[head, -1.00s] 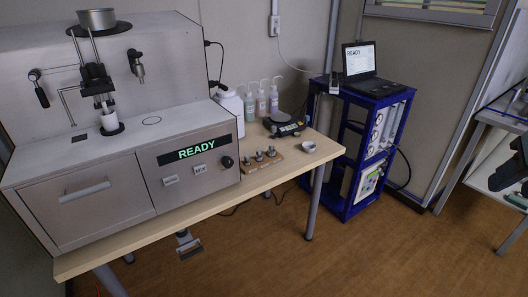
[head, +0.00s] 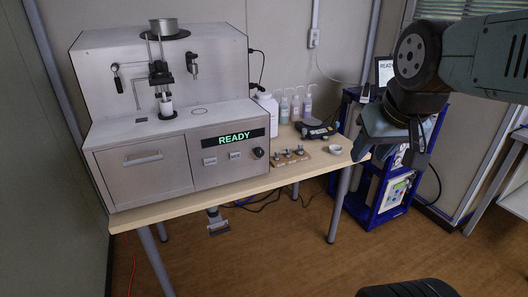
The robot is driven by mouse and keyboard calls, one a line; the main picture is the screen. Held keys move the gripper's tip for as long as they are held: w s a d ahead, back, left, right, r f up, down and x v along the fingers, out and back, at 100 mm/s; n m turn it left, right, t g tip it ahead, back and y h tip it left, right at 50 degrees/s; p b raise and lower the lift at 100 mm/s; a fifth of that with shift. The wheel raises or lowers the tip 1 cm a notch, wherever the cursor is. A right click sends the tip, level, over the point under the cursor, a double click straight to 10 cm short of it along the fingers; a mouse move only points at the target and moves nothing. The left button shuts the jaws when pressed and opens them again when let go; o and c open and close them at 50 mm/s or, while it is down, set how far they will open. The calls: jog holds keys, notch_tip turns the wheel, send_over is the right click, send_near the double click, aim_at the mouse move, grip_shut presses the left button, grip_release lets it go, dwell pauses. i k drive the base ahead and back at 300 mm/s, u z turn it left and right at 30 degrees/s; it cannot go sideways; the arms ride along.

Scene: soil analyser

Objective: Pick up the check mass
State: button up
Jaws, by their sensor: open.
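Several small metal masses (head: 289,153) stand on a wooden block (head: 292,161) near the front right of the table. They are too small to tell which one is the check mass. My gripper (head: 388,156) is at the right in the head view, pointing down in front of the blue shelf. It is open, and I see nothing between its fingers. In the picture it is to the right of the masses and apart from them.
The large grey analyser (head: 170,130) reads READY and fills the table's left. A small round dish (head: 335,149) and a dark balance (head: 317,131) are near the masses, with several bottles (head: 290,108) behind. A blue shelf (head: 354,190) stands right of the table (head: 240,188).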

aim_at(299, 151)
jog(key=u, duration=0.55)
jog(key=i, duration=1.05)
jog(key=z, duration=0.05)
